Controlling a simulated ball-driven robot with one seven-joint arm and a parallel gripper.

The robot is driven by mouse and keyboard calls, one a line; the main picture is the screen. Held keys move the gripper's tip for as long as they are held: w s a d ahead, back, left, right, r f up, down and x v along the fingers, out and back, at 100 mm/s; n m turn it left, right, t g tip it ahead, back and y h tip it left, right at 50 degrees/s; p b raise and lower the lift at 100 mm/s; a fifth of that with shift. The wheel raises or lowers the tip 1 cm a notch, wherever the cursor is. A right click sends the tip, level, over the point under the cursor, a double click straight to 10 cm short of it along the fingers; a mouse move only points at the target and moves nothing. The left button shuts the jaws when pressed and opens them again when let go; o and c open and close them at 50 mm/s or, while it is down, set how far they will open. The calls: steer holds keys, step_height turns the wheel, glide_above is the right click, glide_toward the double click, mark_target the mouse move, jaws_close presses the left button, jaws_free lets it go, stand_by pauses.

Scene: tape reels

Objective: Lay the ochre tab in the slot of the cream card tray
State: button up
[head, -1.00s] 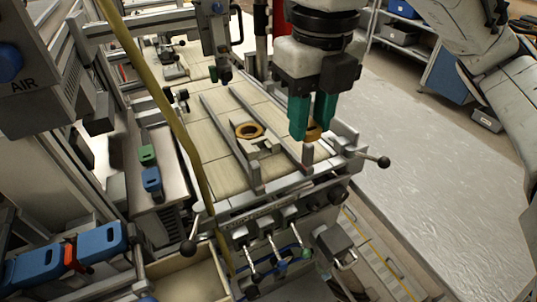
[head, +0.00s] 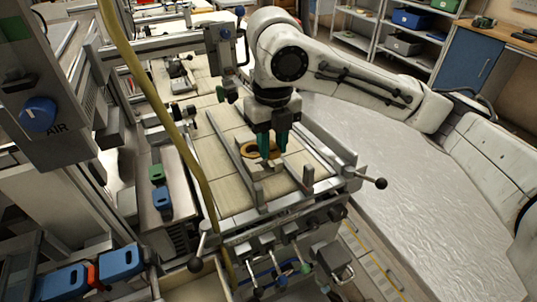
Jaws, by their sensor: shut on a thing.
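My gripper (head: 272,152), with two green fingers, is shut and points down over the cream card tray (head: 268,172) on the bench. A small ochre piece, seen between the fingers a second ago, is the ochre tab as far as I can tell. Now the fingers largely hide it, and its colour is hard to tell from the ochre ring behind it. The ochre-brown ring (head: 246,150) lies flat at the tray's far end, partly covered by the fingers. The slot is hidden near the fingertips, so I cannot tell whether the tab touches the tray.
Grey metal rails (head: 317,146) flank the pale work surface. A lever with a dark knob (head: 380,183) sticks out at the right front corner. A yellow hose (head: 160,100) hangs at the left. Blue and green small boxes (head: 162,198) stand left of the bench.

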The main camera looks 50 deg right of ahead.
steer(key=shift+w+d+f, duration=0.15)
steer(key=shift+w+f, duration=0.3)
steer(key=shift+f, duration=0.1)
steer(key=f, duration=0.3)
steer(key=shift+w+d, duration=0.1)
steer(key=shift+w, duration=0.2)
steer(key=shift+f, duration=0.4)
steer(key=shift+f, duration=0.1)
steer(key=shift+f, duration=0.35)
steer(key=shift+f, duration=0.15)
steer(key=o, duration=1)
steer(key=shift+r, duration=0.45)
step_height(320, 180, up, 12)
steer(key=shift+r, duration=0.2)
